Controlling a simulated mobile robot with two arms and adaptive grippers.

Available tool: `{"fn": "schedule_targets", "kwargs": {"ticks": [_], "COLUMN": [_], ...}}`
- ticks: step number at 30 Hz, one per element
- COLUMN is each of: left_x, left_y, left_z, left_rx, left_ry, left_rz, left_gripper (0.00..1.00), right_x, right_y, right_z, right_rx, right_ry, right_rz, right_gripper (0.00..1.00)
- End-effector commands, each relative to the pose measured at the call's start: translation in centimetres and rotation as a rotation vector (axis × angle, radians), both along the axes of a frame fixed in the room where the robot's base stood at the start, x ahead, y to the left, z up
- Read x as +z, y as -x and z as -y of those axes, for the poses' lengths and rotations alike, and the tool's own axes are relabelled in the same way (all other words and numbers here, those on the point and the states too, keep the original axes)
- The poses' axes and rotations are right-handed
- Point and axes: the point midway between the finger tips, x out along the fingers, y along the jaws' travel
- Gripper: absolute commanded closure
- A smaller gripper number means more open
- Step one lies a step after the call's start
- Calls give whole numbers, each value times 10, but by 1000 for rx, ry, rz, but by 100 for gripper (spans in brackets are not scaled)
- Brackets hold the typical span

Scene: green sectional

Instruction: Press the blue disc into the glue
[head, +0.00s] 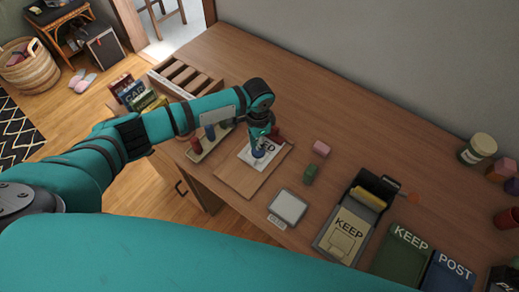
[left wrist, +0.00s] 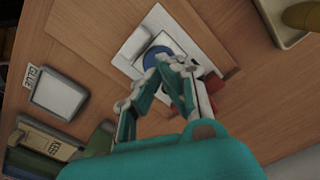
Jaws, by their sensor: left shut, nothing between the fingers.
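My right gripper is out of view.
A red piece (head: 276,136) stands close behind my gripper. Pink (head: 321,148) and green (head: 311,172) blocks lie right of the board. A tray (head: 209,142) with pieces is at its left. A KEEP device (head: 345,230) and green and blue containers (head: 405,252) stand further right.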

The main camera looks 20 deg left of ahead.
Motion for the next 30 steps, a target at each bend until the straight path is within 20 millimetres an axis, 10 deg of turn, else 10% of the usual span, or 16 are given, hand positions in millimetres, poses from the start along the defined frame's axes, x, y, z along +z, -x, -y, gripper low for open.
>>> {"fn": "schedule_targets", "kwargs": {"ticks": [30], "left_x": [-8], "left_y": [0], "left_z": [0], "left_rx": [0], "left_ry": [0], "left_rz": [0], "left_gripper": [100], "right_x": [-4], "right_y": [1], "right_z": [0], "right_rx": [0], "right_ry": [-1], "right_rz": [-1], "right_gripper": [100]}}
